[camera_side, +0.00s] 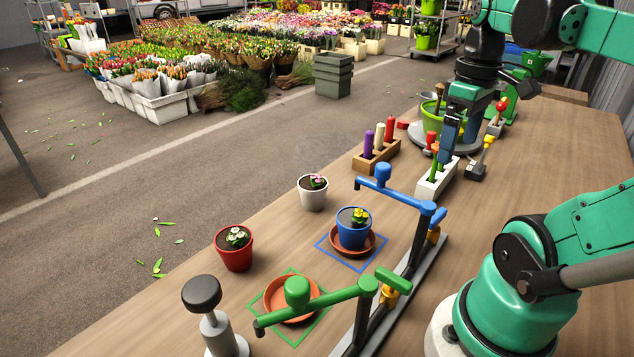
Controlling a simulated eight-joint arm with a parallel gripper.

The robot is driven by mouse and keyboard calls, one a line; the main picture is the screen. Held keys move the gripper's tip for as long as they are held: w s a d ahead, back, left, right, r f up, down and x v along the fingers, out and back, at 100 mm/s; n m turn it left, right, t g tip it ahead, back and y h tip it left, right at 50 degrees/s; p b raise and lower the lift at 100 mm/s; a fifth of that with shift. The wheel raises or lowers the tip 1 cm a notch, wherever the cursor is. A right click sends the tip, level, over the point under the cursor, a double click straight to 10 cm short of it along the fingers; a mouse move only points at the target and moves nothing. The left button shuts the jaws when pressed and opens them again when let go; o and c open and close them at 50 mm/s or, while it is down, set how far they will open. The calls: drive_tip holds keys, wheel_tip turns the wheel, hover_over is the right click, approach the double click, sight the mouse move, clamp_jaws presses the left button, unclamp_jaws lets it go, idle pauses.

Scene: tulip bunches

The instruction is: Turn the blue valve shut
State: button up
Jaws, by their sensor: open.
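The blue valve is a blue tap (400,196) with a round knob on its arm, a downturned spout at the left and a short blue lever (438,217) at the right end over a brass-coloured body (434,235). Its spout side reaches over toward a blue pot (352,234) with a yellow flower. The pot stands in a terracotta saucer (372,246) inside a blue square outline. My gripper (459,130) points down beyond the tap, near the white tool rack, apart from the lever. It is open; its fingertips are small and partly hard to make out.
A green tap (330,297) stands nearer, over an empty saucer. A red pot (234,249), a white pot (313,193) and a black-topped stamp (203,297) are at the left. A white rack (436,178) and wooden block (376,160) stand behind. The table's right side has free room.

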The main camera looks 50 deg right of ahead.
sight(438, 214)
wheel_tip(438, 214, down, 13)
drive_tip(key=shift+f, duration=0.2)
idle(0.6)
drive_tip(key=c, duration=1.2)
drive_tip(key=shift+c, duration=0.2)
